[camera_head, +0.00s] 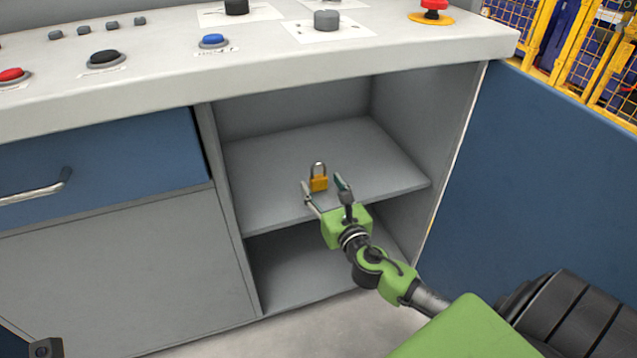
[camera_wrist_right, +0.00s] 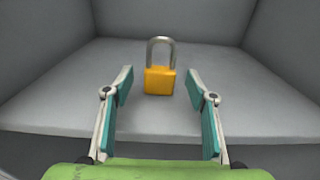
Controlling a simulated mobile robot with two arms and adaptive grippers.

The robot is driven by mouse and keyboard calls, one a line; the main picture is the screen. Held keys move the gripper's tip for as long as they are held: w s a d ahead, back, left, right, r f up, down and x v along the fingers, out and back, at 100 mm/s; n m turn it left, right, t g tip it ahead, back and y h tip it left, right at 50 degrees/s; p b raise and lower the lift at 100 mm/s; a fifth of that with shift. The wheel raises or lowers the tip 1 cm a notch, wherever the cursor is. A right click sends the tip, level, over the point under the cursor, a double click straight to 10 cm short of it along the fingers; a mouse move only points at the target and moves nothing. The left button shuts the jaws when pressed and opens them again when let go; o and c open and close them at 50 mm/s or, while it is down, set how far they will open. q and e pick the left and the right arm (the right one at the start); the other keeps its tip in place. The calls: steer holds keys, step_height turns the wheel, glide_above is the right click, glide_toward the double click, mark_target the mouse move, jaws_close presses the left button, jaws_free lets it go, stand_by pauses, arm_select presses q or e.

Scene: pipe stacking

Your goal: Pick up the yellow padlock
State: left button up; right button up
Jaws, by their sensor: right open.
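The yellow padlock (camera_head: 318,183) stands upright on the upper shelf (camera_head: 262,180) of the open cabinet, with its grey shackle on top. In the right wrist view the padlock (camera_wrist_right: 160,80) is a little beyond the fingertips, near the middle of the gap. My right gripper (camera_head: 325,190) is open and empty at the front of the shelf, its fingers pointing at the padlock. In the right wrist view the right gripper (camera_wrist_right: 160,90) shows both teal finger pads apart. A dark part sits at the lower left corner of the head view, but I see no left gripper fingers.
The shelf is otherwise bare. The cabinet's side wall (camera_head: 420,130) stands to the right, and the countertop (camera_head: 270,70) with several buttons and knobs overhangs above. A lower compartment (camera_head: 300,262) is below. A blue drawer (camera_head: 100,150) is at left.

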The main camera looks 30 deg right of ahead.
mark_target(320, 182)
steer(key=x, duration=0.3)
steer(key=shift+w+b, duration=0.3)
steer(key=shift+b, duration=0.1)
steer(key=c, duration=1.3)
steer(key=shift+o, duration=0.2)
